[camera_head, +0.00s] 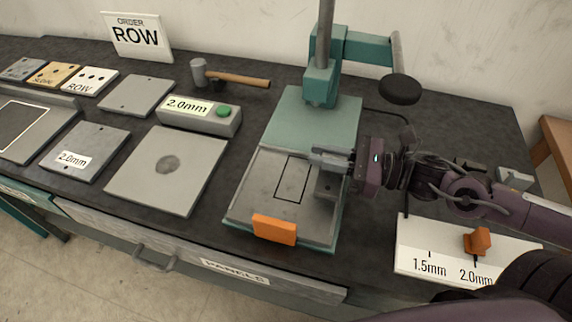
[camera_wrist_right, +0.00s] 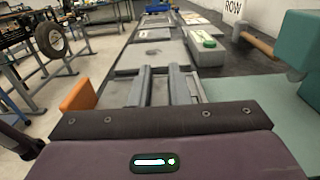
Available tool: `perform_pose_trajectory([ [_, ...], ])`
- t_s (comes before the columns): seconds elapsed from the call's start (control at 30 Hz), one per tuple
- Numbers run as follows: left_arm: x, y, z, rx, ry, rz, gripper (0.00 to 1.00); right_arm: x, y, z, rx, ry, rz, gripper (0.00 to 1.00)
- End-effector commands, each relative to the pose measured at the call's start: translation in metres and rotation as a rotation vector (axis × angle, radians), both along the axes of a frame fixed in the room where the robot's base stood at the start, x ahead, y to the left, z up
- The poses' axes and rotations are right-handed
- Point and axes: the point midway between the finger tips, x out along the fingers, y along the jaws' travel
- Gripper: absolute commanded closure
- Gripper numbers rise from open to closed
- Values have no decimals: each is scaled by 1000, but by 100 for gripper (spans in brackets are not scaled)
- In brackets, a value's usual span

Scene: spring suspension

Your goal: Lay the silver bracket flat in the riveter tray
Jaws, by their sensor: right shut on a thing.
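The riveter tray (camera_head: 262,200) is the pale grey plate on the green riveter, with a black rectangle outline on it and an orange block (camera_head: 274,229) at its front edge. My right gripper (camera_head: 318,160) comes in from the right, low over the tray's right side, just right of the outline. It is shut on a small grey piece that looks like the silver bracket (camera_head: 328,187), which shows below the fingers. The fingers hide part of it, and I cannot tell whether it touches the tray. In the right wrist view, the two fingers (camera_wrist_right: 165,85) point away over the tray. My left gripper is not in view.
The riveter's green column and head (camera_head: 322,85) rise behind the tray. A button box (camera_head: 200,116), a hammer (camera_head: 235,80) and several grey plates (camera_head: 168,165) lie to the left. A white thickness scale (camera_head: 410,250) with an orange pointer (camera_head: 478,241) is at the right front.

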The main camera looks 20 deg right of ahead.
Motion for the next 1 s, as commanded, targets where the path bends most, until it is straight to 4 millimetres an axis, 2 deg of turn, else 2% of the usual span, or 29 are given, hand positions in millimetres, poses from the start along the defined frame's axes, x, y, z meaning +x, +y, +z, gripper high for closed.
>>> perform_pose_trajectory([
  [0.03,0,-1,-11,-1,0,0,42,5,7,-3,0,-9,3,100],
  [0.1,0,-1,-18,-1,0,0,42,11,15,-3,-3,-8,2,100],
  [0.43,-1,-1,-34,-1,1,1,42,27,39,0,2,-8,-2,100],
  [0.97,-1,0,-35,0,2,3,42,45,64,2,2,-5,-3,100],
  [1.0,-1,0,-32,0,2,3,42,45,65,-5,4,2,-4,100],
])
